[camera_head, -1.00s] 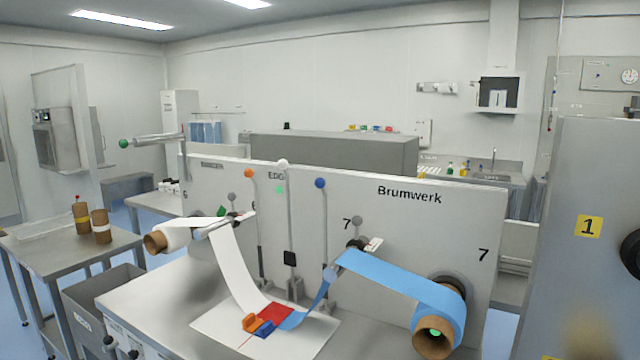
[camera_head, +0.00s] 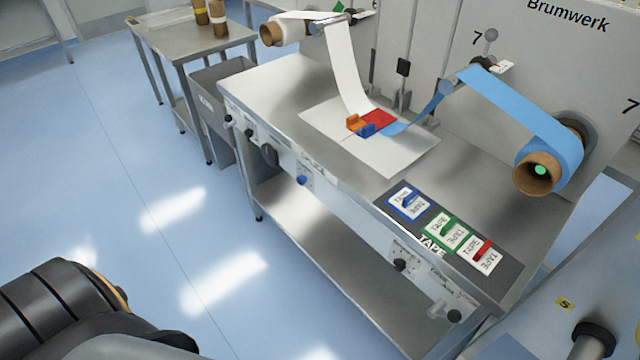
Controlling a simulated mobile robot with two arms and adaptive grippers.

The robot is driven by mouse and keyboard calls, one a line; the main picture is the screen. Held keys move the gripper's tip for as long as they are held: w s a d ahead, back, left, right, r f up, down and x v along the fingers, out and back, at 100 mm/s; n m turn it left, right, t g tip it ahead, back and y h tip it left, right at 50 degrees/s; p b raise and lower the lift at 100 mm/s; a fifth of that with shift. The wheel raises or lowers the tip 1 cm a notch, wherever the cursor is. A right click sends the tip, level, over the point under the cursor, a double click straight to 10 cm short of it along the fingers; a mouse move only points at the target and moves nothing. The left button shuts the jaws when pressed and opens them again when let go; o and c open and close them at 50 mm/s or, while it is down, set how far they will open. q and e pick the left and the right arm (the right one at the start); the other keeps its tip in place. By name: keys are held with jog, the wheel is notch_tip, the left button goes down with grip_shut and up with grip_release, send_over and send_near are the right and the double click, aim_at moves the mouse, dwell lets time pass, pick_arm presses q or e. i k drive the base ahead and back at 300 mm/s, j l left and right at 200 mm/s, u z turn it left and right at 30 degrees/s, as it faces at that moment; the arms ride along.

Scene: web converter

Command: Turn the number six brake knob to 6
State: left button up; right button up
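The work table (camera_head: 285,85) in front of the Brumwerk panel (camera_head: 540,60) has several knobs and fittings along its front face. Dark knobs show at the left end (camera_head: 249,133), and a larger black one (camera_head: 268,153) sits to their right. A blue knob (camera_head: 301,180) is near the middle. Another dark knob (camera_head: 400,265) and a dark fitting on a light plate (camera_head: 452,315) are toward the right end. The markings beside them are too small to read, so I cannot tell which is number six or its setting. Neither of my grippers is in view.
Tape pads (camera_head: 408,203) lie on a dark mat at the table's right. A white web and a blue web (camera_head: 530,110) meet at a coloured splice block (camera_head: 358,125). A grey bin (camera_head: 215,85) stands left. The blue floor in front is clear.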

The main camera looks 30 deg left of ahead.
aim_at(248, 133)
jog(key=u, duration=1.4)
